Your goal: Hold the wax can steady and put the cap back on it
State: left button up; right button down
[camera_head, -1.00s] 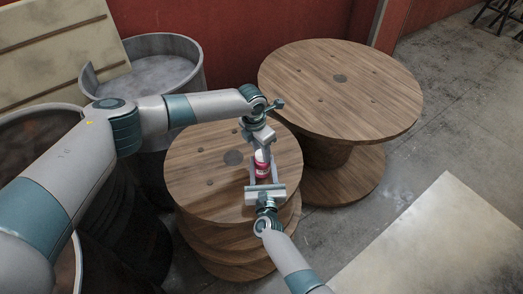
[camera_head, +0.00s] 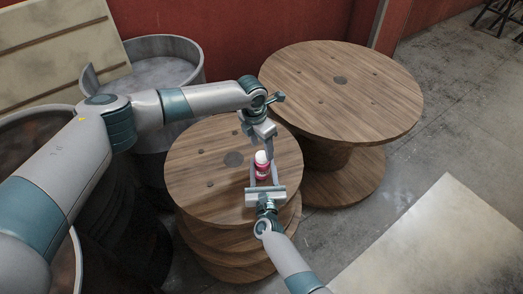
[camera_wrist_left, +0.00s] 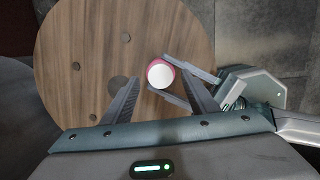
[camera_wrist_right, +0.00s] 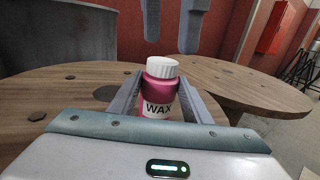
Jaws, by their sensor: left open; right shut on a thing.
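The wax can (camera_wrist_right: 158,93) is pink-red with a white "WAX" label and stands upright on the nearer wooden spool. Its white cap (camera_wrist_right: 163,67) sits on top of it, and looks roughly level in the right wrist view. My right gripper (camera_head: 263,179) is shut on the can's body, one finger on each side. My left gripper (camera_head: 269,150) is open and empty, above the can. In the left wrist view, the cap (camera_wrist_left: 161,74) shows between the open fingers and apart from them. The can's body is mostly hidden below the cap there.
The nearer spool top (camera_head: 205,180) is otherwise clear. A larger wooden spool (camera_head: 345,90) stands behind it to the right. Metal drums (camera_head: 165,65) stand at the left, below my left arm. A pale flat panel (camera_head: 440,245) lies at the lower right.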

pick_arm(q)
jog(key=shift+r, duration=0.65)
jog(key=shift+c, duration=0.4)
